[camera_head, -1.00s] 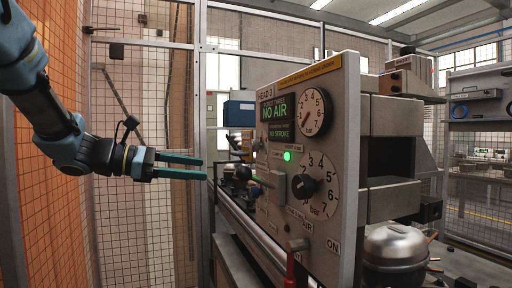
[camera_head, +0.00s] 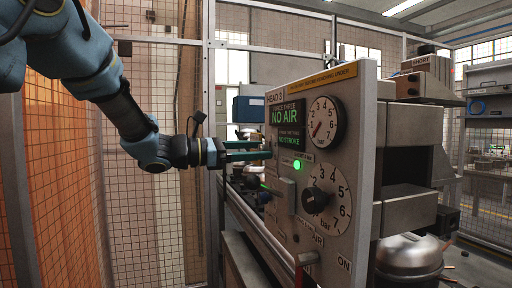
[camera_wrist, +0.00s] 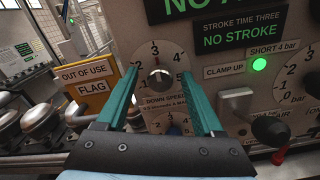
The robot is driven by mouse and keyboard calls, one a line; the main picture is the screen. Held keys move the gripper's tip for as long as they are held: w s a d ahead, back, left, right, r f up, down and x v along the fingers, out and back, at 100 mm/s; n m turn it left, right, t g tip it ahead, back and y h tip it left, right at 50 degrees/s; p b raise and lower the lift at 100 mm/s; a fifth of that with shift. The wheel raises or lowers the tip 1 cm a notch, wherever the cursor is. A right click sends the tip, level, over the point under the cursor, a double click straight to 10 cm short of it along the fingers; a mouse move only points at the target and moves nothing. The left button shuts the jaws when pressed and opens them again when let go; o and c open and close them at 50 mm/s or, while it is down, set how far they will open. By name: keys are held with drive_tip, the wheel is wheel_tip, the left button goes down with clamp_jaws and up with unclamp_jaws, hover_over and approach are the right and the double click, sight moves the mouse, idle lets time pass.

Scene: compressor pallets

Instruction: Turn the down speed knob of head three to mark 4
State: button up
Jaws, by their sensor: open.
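The head three panel (camera_head: 345,250) faces my arm. In the wrist view the down speed knob (camera_wrist: 160,80) is a round grey knob on a pale dial (camera_wrist: 160,51) with numbers around it; 3 is at the top. A short red mark shows just above the knob, but I cannot tell exactly where it points. My gripper (camera_wrist: 163,82) is open, its teal fingers on the left and right of the knob, with no clear contact. In the head view my gripper (camera_head: 266,150) reaches the panel's left side, and the knob cannot be made out there.
A second, bluish knob (camera_wrist: 173,131) sits just below, partly hidden by my gripper. A black pressure knob (camera_head: 314,200) and a red-handled lever (camera_head: 306,259) are on the panel. A yellow "out of use" flag (camera_wrist: 87,80) stands left of the dial in the wrist view.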

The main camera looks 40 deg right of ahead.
drive_tip(key=shift+d, duration=0.1)
clamp_jaws()
idle(0.6)
